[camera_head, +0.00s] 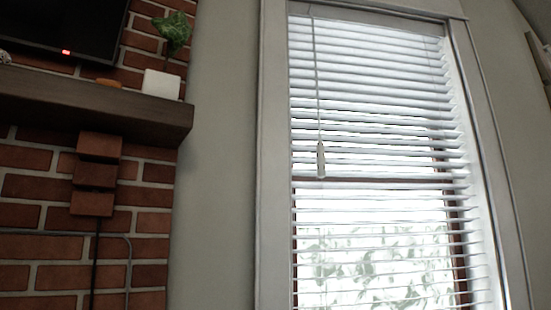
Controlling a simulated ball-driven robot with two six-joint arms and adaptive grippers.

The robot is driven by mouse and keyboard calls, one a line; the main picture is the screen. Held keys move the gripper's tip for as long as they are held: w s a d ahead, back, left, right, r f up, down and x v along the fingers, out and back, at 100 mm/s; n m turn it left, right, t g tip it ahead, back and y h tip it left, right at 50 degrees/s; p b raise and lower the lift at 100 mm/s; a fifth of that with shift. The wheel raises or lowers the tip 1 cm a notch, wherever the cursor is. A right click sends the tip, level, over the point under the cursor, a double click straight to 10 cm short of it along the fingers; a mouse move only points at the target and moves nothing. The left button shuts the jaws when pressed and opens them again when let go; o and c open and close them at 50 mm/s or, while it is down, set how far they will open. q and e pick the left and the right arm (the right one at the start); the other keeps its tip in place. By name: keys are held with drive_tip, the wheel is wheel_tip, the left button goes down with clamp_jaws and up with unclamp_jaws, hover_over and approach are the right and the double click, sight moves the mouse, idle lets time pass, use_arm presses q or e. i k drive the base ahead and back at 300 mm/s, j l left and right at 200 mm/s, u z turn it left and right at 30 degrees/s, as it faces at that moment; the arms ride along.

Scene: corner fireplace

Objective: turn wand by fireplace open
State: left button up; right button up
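A white window blind (375,110) hangs in a tall window to the right of the fireplace. Its slats are tilted, with light and leaves showing through the gaps, most clearly in the lower half. A thin cord or wand (316,70) hangs straight down at the blind's left side and ends in a pale, thicker handle (321,160) in front of the slats. Neither of my grippers shows in the head view.
The brick fireplace wall (40,190) is at the left, with a dark mantel shelf (90,107) jutting toward the window. On the mantel stands a white pot (161,84) with a green plant (173,33). A plain wall strip (220,150) separates fireplace and window frame (271,200).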

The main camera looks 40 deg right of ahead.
sight(320, 149)
drive_tip(key=k+l+u, duration=0.1)
drive_tip(key=l+u, duration=0.15)
drive_tip(key=l, duration=0.15)
drive_tip(key=k+l+u, duration=0.25)
drive_tip(key=l, duration=0.15)
drive_tip(key=l+u, duration=0.25)
drive_tip(key=l, duration=0.15)
